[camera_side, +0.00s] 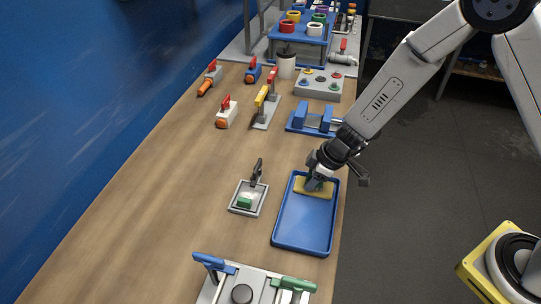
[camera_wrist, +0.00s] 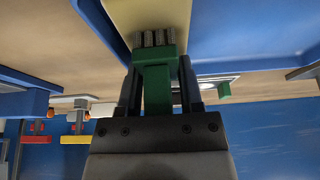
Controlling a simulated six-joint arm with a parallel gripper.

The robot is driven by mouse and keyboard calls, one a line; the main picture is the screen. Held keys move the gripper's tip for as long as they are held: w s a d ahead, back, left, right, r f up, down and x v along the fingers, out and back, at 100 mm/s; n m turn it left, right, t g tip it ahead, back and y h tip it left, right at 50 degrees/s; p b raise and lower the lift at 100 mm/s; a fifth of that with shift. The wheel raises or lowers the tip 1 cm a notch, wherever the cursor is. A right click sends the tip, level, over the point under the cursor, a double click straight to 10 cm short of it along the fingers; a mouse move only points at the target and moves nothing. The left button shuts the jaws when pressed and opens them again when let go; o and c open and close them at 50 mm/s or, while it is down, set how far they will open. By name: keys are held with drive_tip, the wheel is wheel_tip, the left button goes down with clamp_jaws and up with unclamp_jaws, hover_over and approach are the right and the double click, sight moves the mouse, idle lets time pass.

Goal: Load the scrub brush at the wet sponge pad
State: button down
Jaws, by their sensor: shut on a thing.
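My gripper (camera_side: 316,178) is over the far end of the blue tray, at the yellow sponge pad (camera_side: 326,192). In the wrist view, my gripper (camera_wrist: 158,85) is shut on the green scrub brush (camera_wrist: 156,82). The brush's grey bristles point at the sponge pad (camera_wrist: 150,12) and appear to meet its face. Whether they press into it cannot be told. In the side view, my gripper mostly hides the brush and part of the pad.
The blue tray (camera_side: 300,239) holds the pad near the table's right edge. A small grey tray (camera_side: 238,208) with a green block (camera_side: 244,202) and dark upright clip stands left. A blue stand (camera_side: 312,124) is behind. Handled fixtures (camera_side: 242,292) stand in front. The table's left side is clear.

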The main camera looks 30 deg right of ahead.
drive_tip(key=shift+r, duration=3.45)
drive_tip(key=shift+d, duration=0.1)
drive_tip(key=s+d+r+m+t+h, duration=0.1)
drive_tip(key=s+d+r+m+h, duration=0.2)
drive_tip(key=d+m, duration=0.6)
drive_tip(key=shift+d, duration=1.35)
